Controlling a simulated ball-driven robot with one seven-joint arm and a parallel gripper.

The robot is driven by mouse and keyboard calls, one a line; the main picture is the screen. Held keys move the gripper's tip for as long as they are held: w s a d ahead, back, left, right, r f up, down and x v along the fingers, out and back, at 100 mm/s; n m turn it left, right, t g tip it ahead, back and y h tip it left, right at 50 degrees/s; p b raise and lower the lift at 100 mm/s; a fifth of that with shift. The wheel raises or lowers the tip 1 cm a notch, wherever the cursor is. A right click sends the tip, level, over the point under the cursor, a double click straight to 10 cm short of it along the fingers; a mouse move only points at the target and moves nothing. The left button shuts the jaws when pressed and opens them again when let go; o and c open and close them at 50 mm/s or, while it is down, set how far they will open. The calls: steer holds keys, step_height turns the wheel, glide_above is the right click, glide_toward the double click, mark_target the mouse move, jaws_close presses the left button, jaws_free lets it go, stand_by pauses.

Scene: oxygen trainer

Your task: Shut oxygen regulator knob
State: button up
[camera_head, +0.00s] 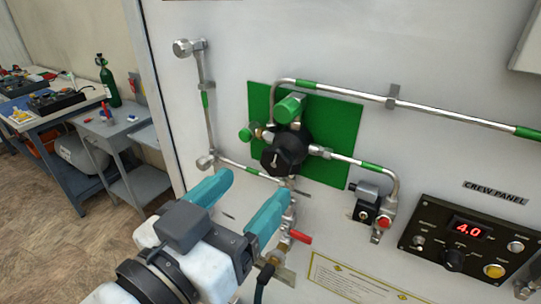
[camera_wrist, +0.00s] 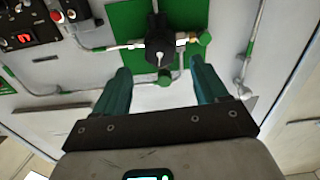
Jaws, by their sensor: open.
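The oxygen regulator knob (camera_head: 284,155) is a black round knob with a light pointer mark, in front of a green plate (camera_head: 340,125) on the white wall panel. In the wrist view the knob (camera_wrist: 160,55) is upper middle, beyond the fingertips and roughly centred between them. My gripper (camera_head: 245,190) has two teal fingers and is open and empty. In the head view it is below and left of the knob, apart from it. The wrist view shows my gripper (camera_wrist: 160,72) with its fingers pointing toward the panel. No contact with the knob is visible.
Steel pipes with green bands (camera_head: 440,112) run around the regulator. A red-handled valve (camera_head: 300,236) is below it. A black solenoid-like part (camera_head: 366,208) and a crew panel (camera_head: 470,242) reading 4.0 are at right. A workbench (camera_head: 50,130) and green cylinder (camera_head: 108,82) stand at left.

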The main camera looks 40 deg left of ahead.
mark_target(274, 166)
steer(key=p+x, duration=0.2)
steer(key=x, duration=0.4)
steer(key=c, duration=1)
steer(key=shift+d, duration=0.1)
steer(key=shift+c, duration=0.3)
